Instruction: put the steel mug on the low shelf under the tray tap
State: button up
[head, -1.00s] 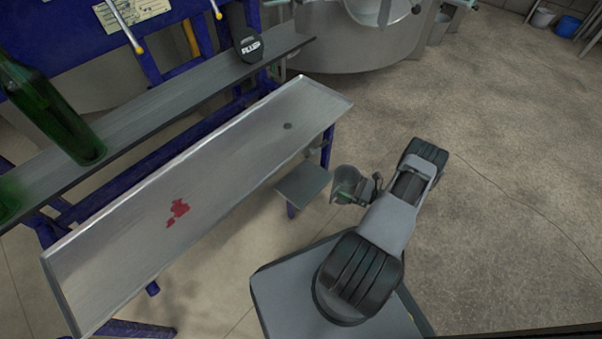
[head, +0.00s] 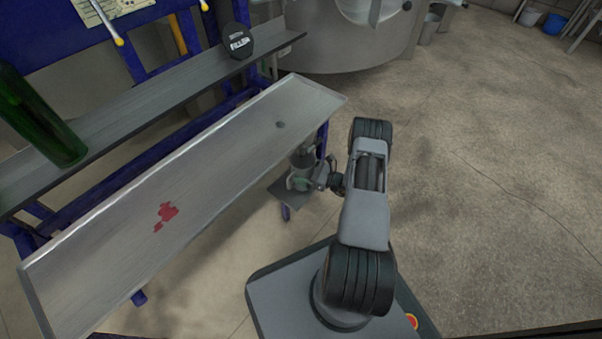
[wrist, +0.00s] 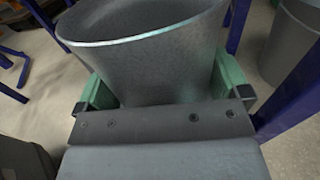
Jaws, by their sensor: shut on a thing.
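The steel mug (head: 303,160) is grey and upright, held between the green fingers of my gripper (head: 300,182). In the wrist view the mug (wrist: 145,55) fills the middle, with a green finger of my gripper (wrist: 165,95) on each side of it. The low shelf (head: 292,196) is a small grey plate below the end of the long tray (head: 215,155). The mug is over the shelf's far part; I cannot tell whether it touches the shelf. The tap under the tray cannot be made out.
The tray has a red stain and a dark drain hole. A green bottle (head: 38,118) and a black round item (head: 238,42) stand on the upper ledge (head: 130,95). Blue frame legs (wrist: 290,90) stand close to the mug. Floor at the right is clear.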

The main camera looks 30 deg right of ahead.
jog(key=shift+w+a+f+b, duration=0.65)
jog(key=shift+w+f+b, duration=0.05)
jog(key=shift+w+b, duration=0.05)
jog(key=shift+d+f, duration=0.1)
jog(key=shift+f, duration=0.05)
jog(key=o, duration=0.8)
jog(key=shift+c, duration=0.2)
jog(key=p+v, duration=0.3)
jog(key=v, duration=0.9)
